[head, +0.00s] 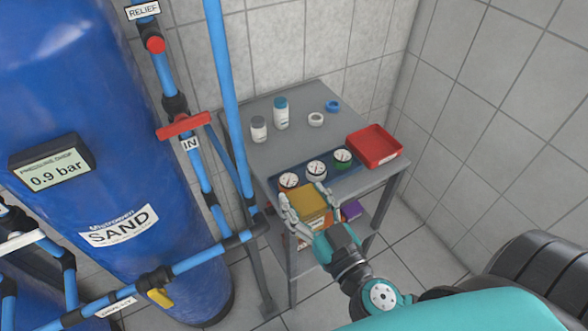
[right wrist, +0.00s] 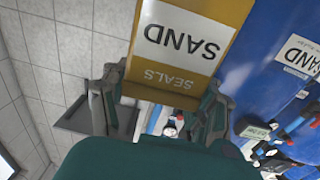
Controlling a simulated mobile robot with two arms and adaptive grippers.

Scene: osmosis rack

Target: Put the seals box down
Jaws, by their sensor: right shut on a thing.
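The seals box (head: 308,204) is yellow and sits between the fingers of my right gripper (head: 310,197), at the front edge of the grey table. The fingers of my right gripper (right wrist: 163,100) are on either side of the box's lower end. The box appears held in front of the table; whether it touches the table or shelf is hard to tell. My left gripper is not in view.
The grey table (head: 245,150) holds a red tray (head: 374,146), a blue tray with several gauges (head: 316,170), two bottles (head: 281,113) and two rings (head: 316,119). A purple box (head: 351,210) lies on the lower shelf. The blue SAND tank (head: 90,120) and pipes stand left.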

